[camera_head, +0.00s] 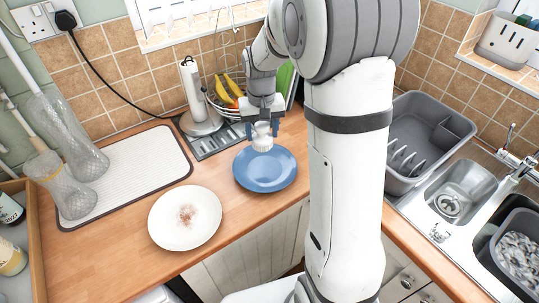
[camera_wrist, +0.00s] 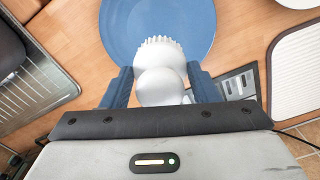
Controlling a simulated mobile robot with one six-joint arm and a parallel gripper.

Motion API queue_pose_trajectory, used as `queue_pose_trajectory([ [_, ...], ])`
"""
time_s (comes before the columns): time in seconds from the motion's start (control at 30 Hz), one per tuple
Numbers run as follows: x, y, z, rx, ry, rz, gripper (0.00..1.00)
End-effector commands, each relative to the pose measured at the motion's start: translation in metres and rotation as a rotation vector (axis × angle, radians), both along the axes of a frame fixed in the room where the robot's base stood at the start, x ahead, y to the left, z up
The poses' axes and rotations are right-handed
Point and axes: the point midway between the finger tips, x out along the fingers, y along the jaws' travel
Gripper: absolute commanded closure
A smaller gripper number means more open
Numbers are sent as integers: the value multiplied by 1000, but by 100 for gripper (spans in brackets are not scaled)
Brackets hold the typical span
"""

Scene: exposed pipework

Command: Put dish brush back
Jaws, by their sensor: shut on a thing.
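The dish brush (camera_head: 262,139) is white with a rounded handle and a ring of bristles. My gripper (camera_head: 263,122) is shut on it and holds it over the back part of the blue plate (camera_head: 265,177). In the wrist view the brush (camera_wrist: 160,75) sits between the two blue-grey fingers of my gripper (camera_wrist: 160,88), with its bristles toward the blue plate (camera_wrist: 188,22). I cannot tell whether the bristles touch the plate. A grey caddy (camera_head: 505,42) stands on the ledge at the upper right.
A white plate with a brown stain (camera_head: 186,216) lies front left of the blue plate. A paper towel holder (camera_head: 197,100) and fruit basket (camera_head: 228,90) stand behind. A grey dish rack (camera_head: 425,140) stands beside the sink (camera_head: 455,195).

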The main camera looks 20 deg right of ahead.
Motion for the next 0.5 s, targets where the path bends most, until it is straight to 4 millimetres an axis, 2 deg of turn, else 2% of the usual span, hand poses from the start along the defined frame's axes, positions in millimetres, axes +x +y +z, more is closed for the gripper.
queue_pose_trajectory([
  [0.07, 4, -13, -2, 0, -1, -2, 64],
  [0.17, 13, -42, -4, 0, -1, -1, 64],
  [0.4, 27, -130, -4, 0, -2, 15, 64],
  [0.5, 27, -155, -2, 0, 0, 23, 64],
])
